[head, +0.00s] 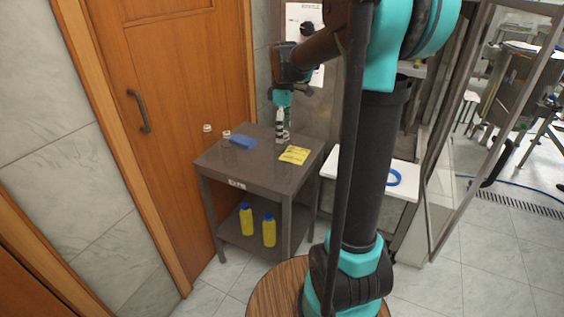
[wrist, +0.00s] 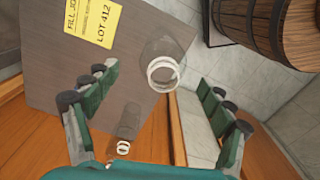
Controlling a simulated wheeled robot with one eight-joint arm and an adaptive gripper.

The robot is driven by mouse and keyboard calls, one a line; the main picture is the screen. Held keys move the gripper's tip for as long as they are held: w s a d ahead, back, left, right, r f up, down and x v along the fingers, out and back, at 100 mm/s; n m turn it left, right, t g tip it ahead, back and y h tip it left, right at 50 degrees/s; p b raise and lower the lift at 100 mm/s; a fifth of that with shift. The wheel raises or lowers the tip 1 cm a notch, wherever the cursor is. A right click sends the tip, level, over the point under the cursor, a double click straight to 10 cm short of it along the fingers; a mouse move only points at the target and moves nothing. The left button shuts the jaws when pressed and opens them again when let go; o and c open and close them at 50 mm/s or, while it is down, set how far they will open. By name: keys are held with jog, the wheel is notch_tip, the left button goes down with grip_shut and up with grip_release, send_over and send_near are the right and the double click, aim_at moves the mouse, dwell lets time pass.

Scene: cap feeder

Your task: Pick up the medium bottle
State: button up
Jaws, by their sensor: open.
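In the wrist view a clear bottle (wrist: 165,62) with a white ring stands on the grey table, between the lines of my two fingers. A second, smaller-looking clear bottle (wrist: 123,130) stands lower in that view, close to my left finger. In the head view two clear, white-ringed bottles (head: 226,135) (head: 207,129) stand near the table's left edge. I cannot tell for sure which is the medium one. My gripper (head: 282,132) is over the back of the table, right of these bottles. Its fingers (wrist: 158,92) are spread wide with nothing held.
The grey table (head: 225,165) holds a blue block (head: 242,142) and a yellow sheet (head: 294,155). Two yellow bottles (head: 246,220) (head: 269,231) stand on its lower shelf. A wooden door (head: 175,90) is behind left. A barrel (wrist: 285,25) stands beyond the table edge.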

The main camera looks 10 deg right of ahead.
aim_at(284, 151)
jog(key=shift+s+f, duration=0.15)
jog(key=shift+f, duration=2.05)
jog(key=shift+s+f, duration=0.1)
jog(key=shift+f, duration=2.05)
jog(key=c, duration=1)
jog(key=shift+r, duration=0.1)
jog(key=shift+c, duration=0.2)
